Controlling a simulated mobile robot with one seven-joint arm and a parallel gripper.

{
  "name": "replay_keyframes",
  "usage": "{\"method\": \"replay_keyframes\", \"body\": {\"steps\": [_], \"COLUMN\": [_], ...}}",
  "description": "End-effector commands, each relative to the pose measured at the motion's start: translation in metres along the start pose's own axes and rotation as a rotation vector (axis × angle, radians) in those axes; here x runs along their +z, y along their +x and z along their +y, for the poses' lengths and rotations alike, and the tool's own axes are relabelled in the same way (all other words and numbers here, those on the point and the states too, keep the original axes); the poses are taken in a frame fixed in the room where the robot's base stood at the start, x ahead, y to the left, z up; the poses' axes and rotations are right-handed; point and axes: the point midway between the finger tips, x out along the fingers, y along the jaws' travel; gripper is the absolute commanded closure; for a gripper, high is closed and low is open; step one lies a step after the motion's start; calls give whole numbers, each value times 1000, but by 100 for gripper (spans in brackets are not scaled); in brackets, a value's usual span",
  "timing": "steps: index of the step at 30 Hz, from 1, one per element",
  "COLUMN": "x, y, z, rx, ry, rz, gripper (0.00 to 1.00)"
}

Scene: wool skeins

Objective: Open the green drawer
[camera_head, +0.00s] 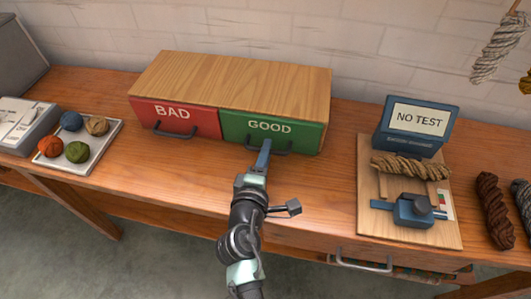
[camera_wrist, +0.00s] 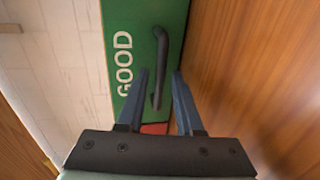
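The green drawer (camera_head: 296,137) marked GOOD is the right-hand front of a wooden cabinet on the table, and it is shut. Its dark bar handle (camera_head: 284,150) runs along the lower part of the front. My gripper (camera_head: 264,146) is in front of the drawer near the left end of the handle. In the wrist view the green drawer (camera_wrist: 130,48) fills the middle, with its handle (camera_wrist: 159,65) upright in the picture. My gripper (camera_wrist: 160,78) has its two fingers apart, and the handle's near end shows between them. I cannot tell whether a finger touches the handle.
The red drawer (camera_head: 175,117) marked BAD is beside the green one, shut. A tray (camera_head: 99,145) with several yarn balls stands at left. A wooden board (camera_head: 371,205) with a skein (camera_head: 410,168) and a NO TEST display (camera_head: 419,119) stand at right. The table before the drawers is clear.

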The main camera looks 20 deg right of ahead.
Motion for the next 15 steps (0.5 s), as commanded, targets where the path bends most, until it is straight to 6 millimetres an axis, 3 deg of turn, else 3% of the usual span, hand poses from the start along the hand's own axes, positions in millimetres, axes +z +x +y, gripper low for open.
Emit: {"method": "replay_keyframes", "body": {"steps": [1,5,15], "x": [0,0,0], "y": [0,0,0], "z": [0,0,0], "rx": [0,0,0], "ry": [0,0,0], "rz": [0,0,0], "gripper": [76,99,100]}}
